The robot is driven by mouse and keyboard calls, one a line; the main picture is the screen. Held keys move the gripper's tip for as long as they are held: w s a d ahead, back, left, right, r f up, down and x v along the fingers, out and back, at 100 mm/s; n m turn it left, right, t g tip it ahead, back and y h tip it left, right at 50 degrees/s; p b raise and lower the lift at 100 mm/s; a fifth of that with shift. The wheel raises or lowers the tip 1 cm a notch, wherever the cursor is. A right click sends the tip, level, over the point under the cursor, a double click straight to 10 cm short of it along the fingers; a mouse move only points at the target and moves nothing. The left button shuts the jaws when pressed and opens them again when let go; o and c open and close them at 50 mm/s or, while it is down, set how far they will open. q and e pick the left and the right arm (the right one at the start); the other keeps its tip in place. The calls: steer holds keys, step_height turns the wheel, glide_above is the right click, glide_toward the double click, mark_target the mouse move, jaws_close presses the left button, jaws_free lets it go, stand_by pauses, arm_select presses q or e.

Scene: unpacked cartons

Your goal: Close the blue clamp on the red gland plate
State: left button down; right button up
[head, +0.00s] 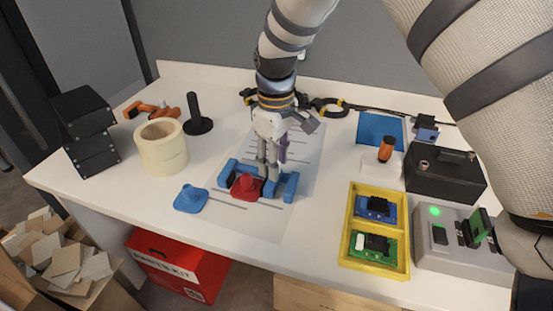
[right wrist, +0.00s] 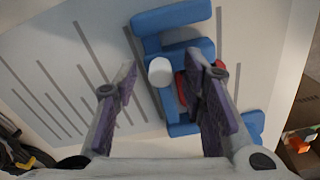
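The blue clamp (head: 289,187) stands on the striped sheet in the middle of the table; it also shows in the right wrist view (right wrist: 180,16). The red gland plate (head: 246,188), with a raised boss, sits at the clamp's frame; in the right wrist view a finger hides much of it. My right gripper (head: 267,178) points down over the clamp, just beside the red plate. In the right wrist view its fingers (right wrist: 163,70) are apart. A pale round knob (right wrist: 161,72) shows between them; I cannot tell whether either finger touches it. My left gripper is not in view.
A blue gland plate (head: 191,199) lies left of the clamp. A tape roll (head: 161,147) and black stand (head: 197,119) stand farther left. A yellow tray (head: 376,268) with circuit boards and a grey tester (head: 455,257) are right. The sheet in front is clear.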

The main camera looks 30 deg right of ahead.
step_height(320, 180, up, 12)
stand_by(0.4)
step_height(320, 180, down, 12)
steer(key=m, duration=1.8)
steer(key=shift+d+f, duration=0.1)
jaws_close()
